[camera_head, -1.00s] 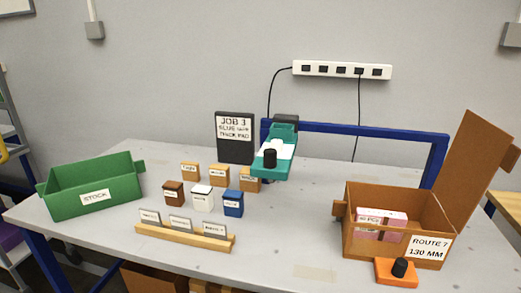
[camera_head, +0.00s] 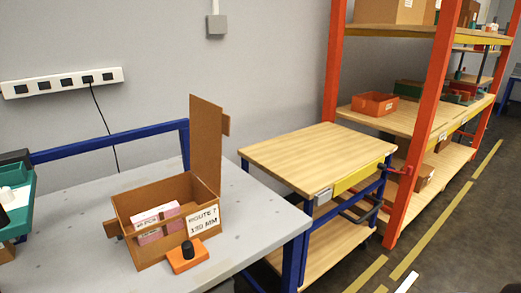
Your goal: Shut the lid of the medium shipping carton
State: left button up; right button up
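The brown shipping carton (camera_head: 162,248) stands on the grey table in the head view, left of the picture's middle. Its lid (camera_head: 207,145) stands upright, open, along the carton's right side, with a small tab on its outer edge. Pink-and-white packs (camera_head: 158,222) lie inside. A label on the front reads "ROUTE 7 130 MM". An orange block with a black knob (camera_head: 188,256) sits on the table against the carton's front. Neither of my grippers shows in the view.
The grey table (camera_head: 262,222) has free room right of the carton. A teal device (camera_head: 18,205) is cut off at the left edge. A wooden-topped bench (camera_head: 315,155) stands to the right, with orange-post shelving (camera_head: 385,120) beyond it.

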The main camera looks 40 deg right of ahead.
aim_at(208, 122)
jog(key=z, duration=0.9)
